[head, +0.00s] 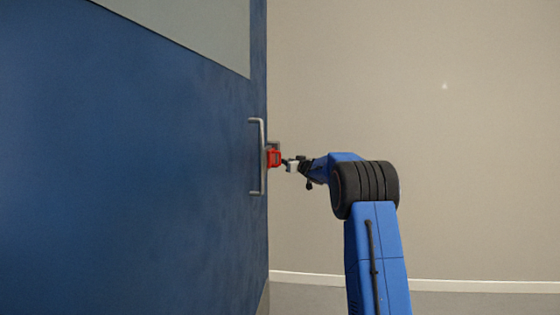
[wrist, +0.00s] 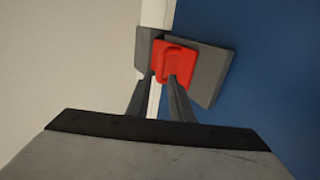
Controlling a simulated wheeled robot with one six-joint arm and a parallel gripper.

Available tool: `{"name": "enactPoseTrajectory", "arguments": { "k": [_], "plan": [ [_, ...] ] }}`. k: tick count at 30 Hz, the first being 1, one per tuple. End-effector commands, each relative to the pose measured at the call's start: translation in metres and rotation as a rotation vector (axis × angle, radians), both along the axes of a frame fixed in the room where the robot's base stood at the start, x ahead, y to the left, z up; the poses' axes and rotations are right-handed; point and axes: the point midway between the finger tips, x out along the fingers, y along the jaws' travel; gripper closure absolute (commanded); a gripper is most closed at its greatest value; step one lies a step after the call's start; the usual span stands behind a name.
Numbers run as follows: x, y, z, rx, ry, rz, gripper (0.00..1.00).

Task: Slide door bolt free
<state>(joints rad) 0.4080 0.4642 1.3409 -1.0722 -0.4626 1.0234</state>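The bolt's red knob (head: 274,158) is on the right edge of the blue door (head: 140,170) in the head view. In the wrist view, the red knob (wrist: 173,61) sits on a grey bolt plate (wrist: 211,72) that spans the pale door edge. My gripper (wrist: 160,78) is just in front of the knob, its two fingers apart. The right finger overlaps the knob's lower part and the left finger is by its left edge. Contact cannot be told. My gripper (head: 286,163) is right of the knob in the head view.
A grey pull handle (head: 259,180) stands upright on the door beside the bolt. A light window panel (head: 200,25) is in the door's upper part. A beige wall (head: 470,130) is at the back right, with free room before it.

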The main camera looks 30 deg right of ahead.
Motion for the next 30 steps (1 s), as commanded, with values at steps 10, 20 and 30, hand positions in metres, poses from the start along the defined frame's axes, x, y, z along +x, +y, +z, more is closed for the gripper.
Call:
{"name": "enactPoseTrajectory", "arguments": {
  "k": [10, 20, 30],
  "plan": [
    [0.053, 0.0, -0.001, -0.001, -0.001, 0.001, 0.8],
    [0.088, 0.0, -0.001, 0.0, 0.0, 0.001, 0.8],
    [0.095, 0.0, 0.0, 0.0, 0.0, 0.0, 0.8]
  ]
}}
